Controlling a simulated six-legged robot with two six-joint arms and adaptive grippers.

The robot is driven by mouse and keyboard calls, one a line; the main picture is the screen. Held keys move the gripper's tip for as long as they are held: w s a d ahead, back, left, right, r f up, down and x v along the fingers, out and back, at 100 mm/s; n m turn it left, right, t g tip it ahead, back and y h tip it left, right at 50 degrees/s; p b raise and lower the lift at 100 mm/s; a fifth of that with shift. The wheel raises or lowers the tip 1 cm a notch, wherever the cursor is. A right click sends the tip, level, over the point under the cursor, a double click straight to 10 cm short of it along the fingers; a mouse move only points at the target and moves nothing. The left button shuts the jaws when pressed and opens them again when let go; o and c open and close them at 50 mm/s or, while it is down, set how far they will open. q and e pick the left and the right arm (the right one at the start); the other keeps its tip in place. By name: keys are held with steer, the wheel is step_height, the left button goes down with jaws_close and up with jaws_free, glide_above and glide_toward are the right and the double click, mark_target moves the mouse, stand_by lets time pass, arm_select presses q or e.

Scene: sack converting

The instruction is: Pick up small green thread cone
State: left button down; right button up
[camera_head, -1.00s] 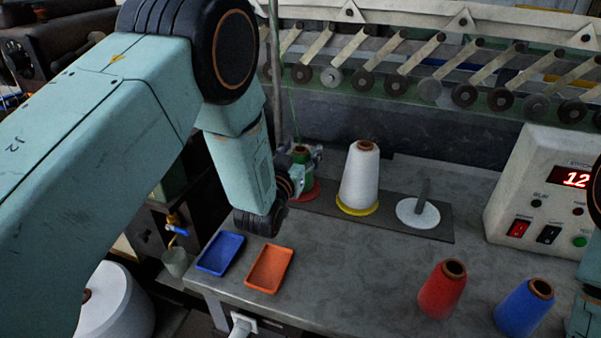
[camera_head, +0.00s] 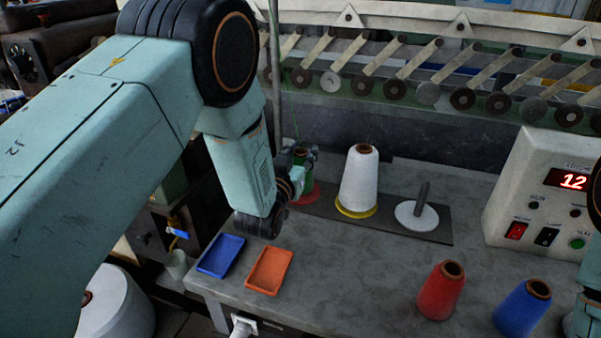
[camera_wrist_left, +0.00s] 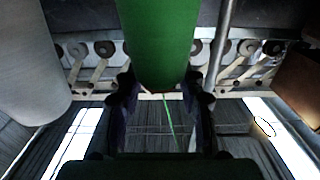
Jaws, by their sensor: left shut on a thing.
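The small green thread cone (camera_head: 306,158) is at the back of the table, over or on a red disc (camera_head: 305,193), left of the white cone. My left arm hides part of it. My left gripper (camera_head: 300,165) is shut on it. In the left wrist view the green cone (camera_wrist_left: 160,40) sits between the two dark fingers of my left gripper (camera_wrist_left: 162,90). A thin green thread runs from the cone. I cannot tell whether its base touches the disc. My right gripper is out of view; only a bit of arm shows at the right edge.
A white cone (camera_head: 360,180) stands on a yellow disc, beside an empty white disc with a peg (camera_head: 418,214). Blue (camera_head: 221,256) and orange (camera_head: 269,270) trays lie in front. Red (camera_head: 441,292) and blue (camera_head: 522,308) cones stand front right, near a control box (camera_head: 545,195).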

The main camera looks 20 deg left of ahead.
arm_select(q)
steer(key=shift+s+f, duration=0.1)
steer(key=shift+f, duration=0.2)
